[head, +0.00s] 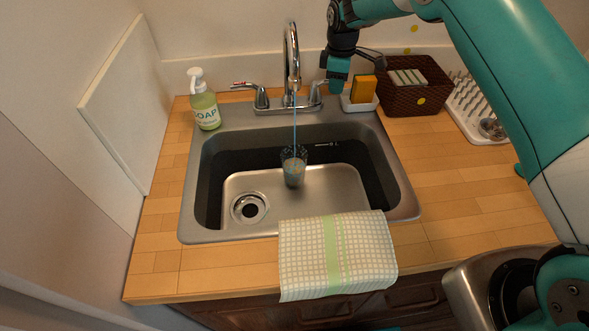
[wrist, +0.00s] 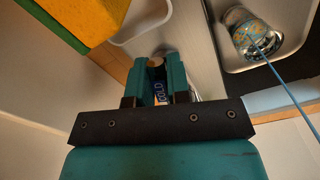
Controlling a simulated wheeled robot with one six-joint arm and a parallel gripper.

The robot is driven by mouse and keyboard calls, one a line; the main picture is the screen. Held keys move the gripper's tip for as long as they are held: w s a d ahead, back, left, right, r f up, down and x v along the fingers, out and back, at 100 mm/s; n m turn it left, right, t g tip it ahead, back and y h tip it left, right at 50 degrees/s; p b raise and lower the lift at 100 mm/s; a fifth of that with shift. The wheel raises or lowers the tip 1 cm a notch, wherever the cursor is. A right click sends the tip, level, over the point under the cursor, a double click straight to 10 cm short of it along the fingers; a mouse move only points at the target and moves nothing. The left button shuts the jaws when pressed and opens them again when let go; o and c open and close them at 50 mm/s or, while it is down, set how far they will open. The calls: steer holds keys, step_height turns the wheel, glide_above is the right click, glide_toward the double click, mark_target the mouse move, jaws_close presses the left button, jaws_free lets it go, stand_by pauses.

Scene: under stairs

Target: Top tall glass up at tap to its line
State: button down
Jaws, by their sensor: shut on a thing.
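The tall glass (head: 293,168) stands upright on the sink floor under the tap (head: 292,60). A thin blue stream of water (head: 295,125) runs from the spout into it. The glass also shows in the wrist view (wrist: 252,38), with orange and blue marks. I cannot make out its line or the exact water level. My gripper (head: 330,88) is at the tap's right side, shut on the right tap handle (head: 316,92). In the wrist view the fingers (wrist: 157,82) close around the handle, with a blue "COLD" label (wrist: 157,84) between them.
A soap bottle (head: 204,105) stands left of the sink (head: 190,200). The left handle (head: 255,94) is free. A sponge (head: 363,88) in a white holder and a brown basket (head: 425,108) are right of my gripper. A checked towel (head: 335,250) hangs over the front edge.

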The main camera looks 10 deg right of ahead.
stand_by(0.4)
steer(key=w+n, duration=0.1)
steer(key=n, duration=0.1)
steer(key=shift+w+d+n, duration=0.1)
steer(key=shift+w+n, duration=0.1)
steer(key=shift+n, duration=0.2)
steer(key=shift+w+n, duration=0.35)
steer(key=shift+n, duration=0.45)
steer(key=shift+c, duration=1.4)
jaws_free()
steer(key=shift+d, duration=0.1)
step_height(320, 180, up, 7)
steer(key=p, duration=0.3)
steer(key=shift+p, duration=0.4)
